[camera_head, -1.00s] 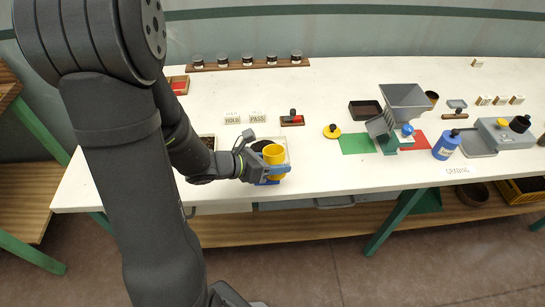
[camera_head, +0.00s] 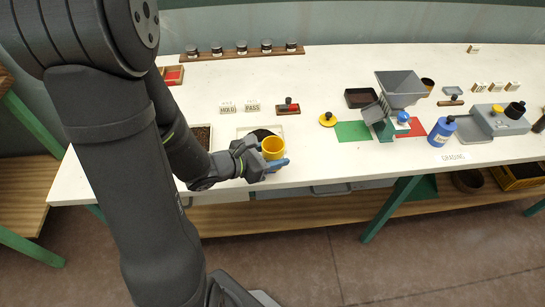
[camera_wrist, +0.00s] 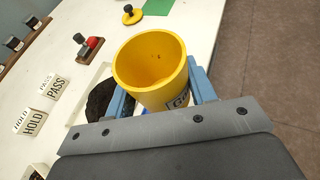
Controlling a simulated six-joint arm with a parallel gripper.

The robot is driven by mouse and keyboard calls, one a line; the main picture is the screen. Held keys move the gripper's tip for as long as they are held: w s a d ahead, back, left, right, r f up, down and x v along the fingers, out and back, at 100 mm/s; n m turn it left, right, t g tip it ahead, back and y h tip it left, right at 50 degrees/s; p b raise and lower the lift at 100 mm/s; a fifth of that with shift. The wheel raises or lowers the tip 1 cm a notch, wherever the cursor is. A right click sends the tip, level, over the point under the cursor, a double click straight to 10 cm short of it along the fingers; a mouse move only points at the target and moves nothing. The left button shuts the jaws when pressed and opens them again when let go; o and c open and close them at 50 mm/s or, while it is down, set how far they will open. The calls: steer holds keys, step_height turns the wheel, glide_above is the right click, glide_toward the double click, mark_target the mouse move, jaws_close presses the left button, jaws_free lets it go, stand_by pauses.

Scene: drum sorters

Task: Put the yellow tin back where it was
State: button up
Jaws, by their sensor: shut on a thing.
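The yellow tin (camera_head: 273,147) is an open-topped cup with a label on its side, and it looks empty inside in the wrist view (camera_wrist: 152,68). My gripper (camera_head: 272,164) is shut on it, with a blue finger on each side of the tin in the wrist view (camera_wrist: 160,88). The tin is held roughly upright at the front edge of the white table, over or just in front of a pale tray (camera_head: 242,133). A dark round patch lies in that tray, partly hidden by the tin and gripper. I cannot tell how high the tin is.
A yellow knobbed disc (camera_head: 327,119), a green mat (camera_head: 353,131) and a grey hopper (camera_head: 400,88) are to the right. A dark-filled tray (camera_head: 200,137) is left.

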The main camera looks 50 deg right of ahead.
steer(key=shift+r, duration=1.1)
steer(key=shift+d, duration=0.1)
